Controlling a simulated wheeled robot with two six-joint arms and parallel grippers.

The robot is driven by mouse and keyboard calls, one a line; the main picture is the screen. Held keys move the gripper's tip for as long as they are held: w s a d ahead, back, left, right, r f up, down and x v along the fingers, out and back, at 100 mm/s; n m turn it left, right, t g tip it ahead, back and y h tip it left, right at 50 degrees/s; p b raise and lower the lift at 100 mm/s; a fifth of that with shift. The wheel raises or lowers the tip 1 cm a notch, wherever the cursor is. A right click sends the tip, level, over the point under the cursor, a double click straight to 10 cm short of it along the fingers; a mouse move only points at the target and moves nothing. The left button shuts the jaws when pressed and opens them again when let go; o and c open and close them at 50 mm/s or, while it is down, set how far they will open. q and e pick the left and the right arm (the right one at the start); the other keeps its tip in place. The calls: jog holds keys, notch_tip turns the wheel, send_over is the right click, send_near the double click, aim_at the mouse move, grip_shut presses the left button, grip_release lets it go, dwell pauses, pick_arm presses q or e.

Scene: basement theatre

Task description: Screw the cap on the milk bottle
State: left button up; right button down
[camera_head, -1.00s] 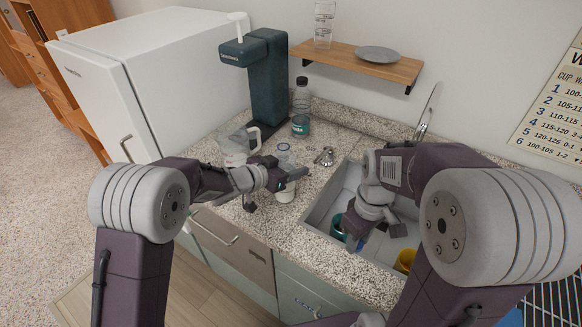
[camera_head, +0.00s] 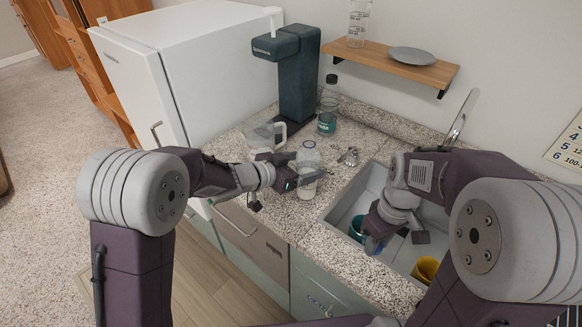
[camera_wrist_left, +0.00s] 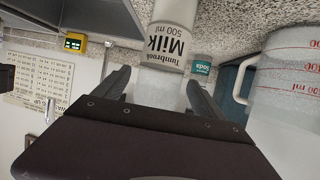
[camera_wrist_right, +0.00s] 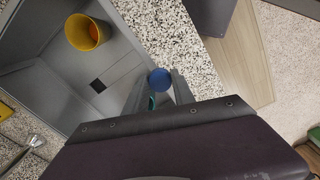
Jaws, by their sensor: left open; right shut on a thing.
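The milk bottle (camera_head: 308,160) stands upright on the granite counter, left of the sink. Its "Milk 500 ml" label (camera_wrist_left: 166,45) shows in the left wrist view. My left gripper (camera_head: 312,176) is open, with its fingers on either side of the bottle. A blue cap (camera_wrist_right: 160,79) is between the fingertips of my right gripper (camera_wrist_right: 158,90), which is shut on it. In the head view my right gripper (camera_head: 392,240) hangs over the sink, right of the bottle and apart from it; the cap is hard to make out there.
A measuring jug (camera_head: 262,138) stands left of the bottle, and a soda bottle (camera_head: 328,108) and a dark green machine (camera_head: 298,75) stand behind. A small metal item (camera_head: 349,156) lies beside the sink.

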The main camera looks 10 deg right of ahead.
pick_arm(q)
jog(key=v, duration=0.6)
jog(key=shift+s+a+r+p, duration=0.1)
jog(key=shift+s+a+p, duration=0.15)
jog(key=shift+a+p, duration=0.05)
jog(key=shift+w+a, duration=0.15)
jog(key=shift+a, duration=0.1)
jog(key=s+a+f+n+y, duration=0.1)
jog(key=a+f+n+y, duration=0.25)
jog(key=a, duration=0.45)
jog(key=a+f+n+y, duration=0.3)
jog(key=a+f+y, duration=0.15)
jog(key=a, duration=0.35)
jog(key=s+a+f+n+g+y, duration=0.1)
jog(key=s+a+f+n+g, duration=0.1)
jog(key=s, duration=0.7)
jog(key=s+a+f+n+g+y, duration=0.1)
jog(key=s+a+f+n+g, duration=0.1)
jog(key=s, duration=0.7)
jog(key=a+f+g, duration=0.1)
jog(key=g, duration=0.1)
jog(key=shift+s+g+y, duration=0.25)
jog(key=shift+g+y, duration=0.05)
